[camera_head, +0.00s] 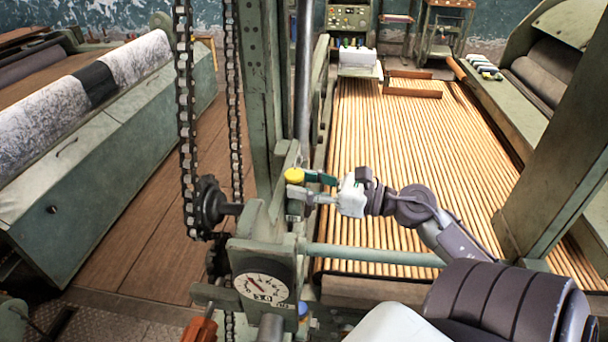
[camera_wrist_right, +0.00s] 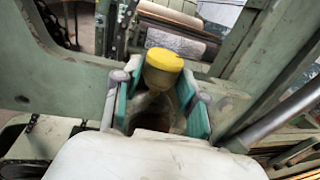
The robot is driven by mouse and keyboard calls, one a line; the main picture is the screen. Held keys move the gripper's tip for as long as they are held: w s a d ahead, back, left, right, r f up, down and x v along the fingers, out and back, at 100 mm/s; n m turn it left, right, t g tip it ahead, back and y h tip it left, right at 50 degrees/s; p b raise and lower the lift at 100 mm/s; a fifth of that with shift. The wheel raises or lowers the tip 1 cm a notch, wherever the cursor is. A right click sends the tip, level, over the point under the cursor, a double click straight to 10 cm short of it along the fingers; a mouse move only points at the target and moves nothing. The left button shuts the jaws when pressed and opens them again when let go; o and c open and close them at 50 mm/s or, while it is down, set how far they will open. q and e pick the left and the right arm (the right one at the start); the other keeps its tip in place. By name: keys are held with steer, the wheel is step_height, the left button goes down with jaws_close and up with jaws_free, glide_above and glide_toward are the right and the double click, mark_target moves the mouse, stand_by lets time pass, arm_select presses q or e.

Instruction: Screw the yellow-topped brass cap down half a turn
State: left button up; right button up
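My right gripper (camera_head: 314,188) comes in from the right at about the cap's height. It is open, with one green-padded finger on each side in the right wrist view (camera_wrist_right: 160,95). The tips are close to the cap; I cannot tell whether either touches it. My left gripper is not in view.
A dial gauge (camera_head: 263,288) and an orange handle (camera_head: 199,331) are below the cap. A hanging chain (camera_head: 186,110) and sprocket (camera_head: 210,200) are close on the left. A horizontal bar (camera_head: 375,255) runs below my right arm. The slatted lattice apron (camera_head: 400,130) lies behind it.

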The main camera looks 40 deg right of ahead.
steer(key=shift+o, duration=1.4)
steer(key=v, duration=1.2)
